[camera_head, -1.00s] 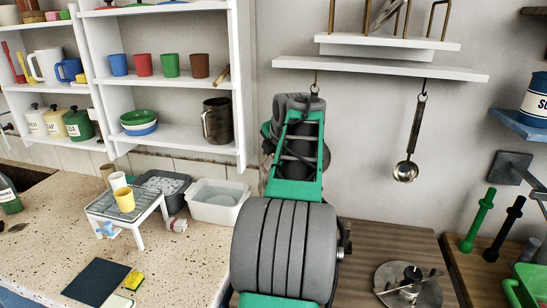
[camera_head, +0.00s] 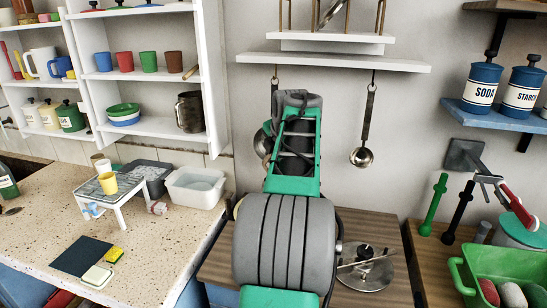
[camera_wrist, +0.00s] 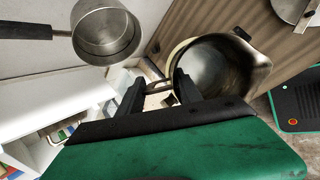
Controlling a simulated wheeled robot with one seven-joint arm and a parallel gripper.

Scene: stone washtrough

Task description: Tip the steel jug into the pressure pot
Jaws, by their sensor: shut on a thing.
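In the wrist view a steel jug (camera_wrist: 222,72) is held at my gripper (camera_wrist: 160,92), its wide mouth facing the camera. The fingers are shut at its looped handle, left of the body. I see no contents clearly in it. In the head view my own arm hides the gripper and most of the jug. A black handle-like piece (camera_wrist: 242,33) shows at the jug's far rim; I cannot tell whether it belongs to a pot behind. A round steel lid with a black knob and bar (camera_head: 366,268) lies on the brown wooden top. I cannot clearly identify the pressure pot.
A steel saucepan (camera_wrist: 105,32) hangs near the gripper; a ladle (camera_head: 362,155) hangs from the white shelf (camera_head: 335,61). Right are a green crate (camera_head: 500,272), a teal-lidded pot (camera_head: 520,233) and wall bracket (camera_head: 463,154). Left, a small rack (camera_head: 112,190) and white tub (camera_head: 196,188) stand.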

